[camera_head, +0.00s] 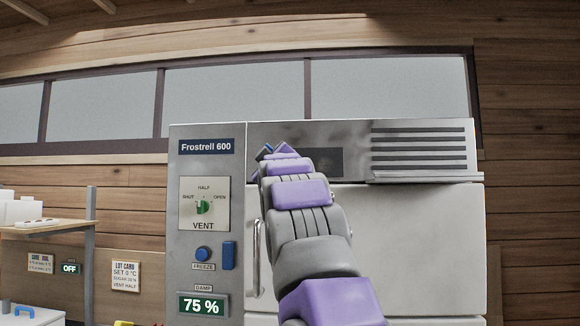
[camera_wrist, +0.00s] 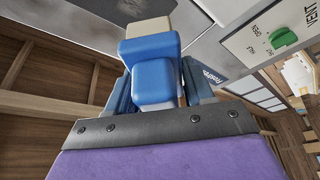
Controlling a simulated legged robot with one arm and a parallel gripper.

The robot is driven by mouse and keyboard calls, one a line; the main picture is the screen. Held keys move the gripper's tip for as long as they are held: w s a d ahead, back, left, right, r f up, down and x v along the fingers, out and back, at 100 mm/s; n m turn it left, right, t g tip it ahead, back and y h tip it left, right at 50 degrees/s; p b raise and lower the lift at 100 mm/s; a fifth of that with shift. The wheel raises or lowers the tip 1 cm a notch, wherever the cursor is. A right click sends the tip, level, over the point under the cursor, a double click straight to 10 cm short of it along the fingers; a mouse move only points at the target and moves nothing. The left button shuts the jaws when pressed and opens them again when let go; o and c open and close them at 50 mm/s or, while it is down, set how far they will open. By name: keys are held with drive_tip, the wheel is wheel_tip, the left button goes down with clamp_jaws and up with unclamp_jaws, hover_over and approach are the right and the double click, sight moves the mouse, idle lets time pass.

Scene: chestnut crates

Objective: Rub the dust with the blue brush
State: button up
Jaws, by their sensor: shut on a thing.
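My gripper (camera_head: 276,152) is raised in front of the upper panel of the steel Frostrell 600 cabinet (camera_head: 400,250). It is shut on the blue brush (camera_wrist: 152,68), whose cream bristles (camera_wrist: 162,28) point away from my wrist, toward the panel. In the head view only a small bit of blue shows at the gripper's tip. Grey, smudgy dust (camera_head: 345,136) shows on the upper panel, around and above a dark rectangle (camera_head: 328,163), to the left of the slatted vent grille (camera_head: 418,145). I cannot tell whether the bristles touch the panel.
Left of my arm are a green vent knob (camera_head: 204,207), a blue freeze button (camera_head: 203,254), a damp display reading 75 % (camera_head: 201,305) and a vertical door handle (camera_head: 257,258). A shelf (camera_head: 45,226) with white containers stands at the left.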

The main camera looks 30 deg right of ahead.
drive_tip(key=shift+w+d, duration=0.1)
drive_tip(key=w+d+p, duration=0.3)
drive_tip(key=w+p, duration=0.2)
drive_tip(key=shift+d, duration=0.25)
idle(0.5)
drive_tip(key=shift+w+d+p, duration=0.5)
drive_tip(key=shift+w+p, duration=0.25)
drive_tip(key=shift+p, duration=0.5)
drive_tip(key=shift+s+d, duration=0.1)
